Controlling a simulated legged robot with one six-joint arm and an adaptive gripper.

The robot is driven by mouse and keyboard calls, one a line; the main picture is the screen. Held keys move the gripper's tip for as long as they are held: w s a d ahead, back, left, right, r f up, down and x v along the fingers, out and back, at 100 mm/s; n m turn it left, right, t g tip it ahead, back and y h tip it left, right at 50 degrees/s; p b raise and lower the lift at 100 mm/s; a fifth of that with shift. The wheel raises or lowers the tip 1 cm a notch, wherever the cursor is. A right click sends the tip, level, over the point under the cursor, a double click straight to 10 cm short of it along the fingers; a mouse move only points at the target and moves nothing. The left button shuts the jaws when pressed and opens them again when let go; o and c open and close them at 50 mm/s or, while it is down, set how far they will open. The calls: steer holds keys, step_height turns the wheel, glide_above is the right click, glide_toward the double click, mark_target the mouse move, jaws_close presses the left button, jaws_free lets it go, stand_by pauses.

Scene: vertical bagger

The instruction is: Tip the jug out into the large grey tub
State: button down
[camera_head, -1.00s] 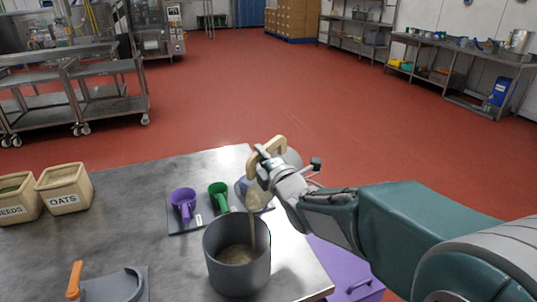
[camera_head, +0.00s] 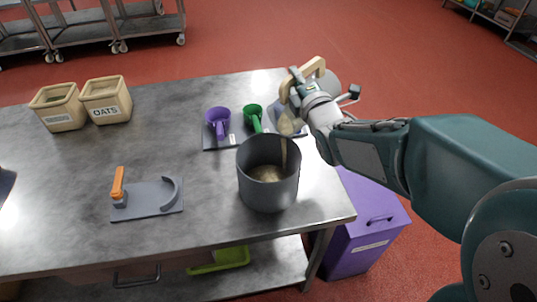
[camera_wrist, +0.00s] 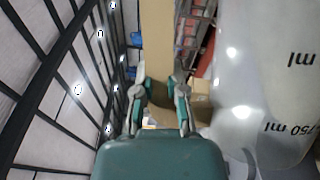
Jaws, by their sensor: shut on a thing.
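The large grey tub (camera_head: 268,190) stands upright near the front right of the steel table, with pale grainy material inside. The translucent jug (camera_head: 287,122) is tipped above the tub's rear right rim. A thin tan stream (camera_head: 284,152) runs from the jug into the tub. My gripper (camera_head: 298,82) is shut on the jug's tan handle (camera_head: 310,70), above the tub. In the wrist view, my gripper (camera_wrist: 160,85) grips the handle (camera_wrist: 157,40), and the jug's wall (camera_wrist: 262,70) shows ml marks. The jug's inside is hidden.
Purple (camera_head: 218,120) and green (camera_head: 254,114) scoops sit on a grey mat behind the tub. A grey holder with an orange handle (camera_head: 118,185) lies left. Two tan bins (camera_head: 106,100) stand far left. A purple lidded bin (camera_head: 365,225) stands beside the table.

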mark_target(285, 84)
steer(key=shift+s+a+r+n, duration=0.2)
steer(key=shift+s+a+n, duration=0.35)
steer(key=shift+s, duration=0.15)
stand_by(0.4)
steer(key=shift+s+a+n, duration=0.55)
steer(key=shift+s, duration=0.05)
steer(key=shift+s+a+n+t+y, duration=0.3)
steer(key=shift+s+a+n+y, duration=0.2)
steer(key=shift+s, duration=0.05)
stand_by(0.4)
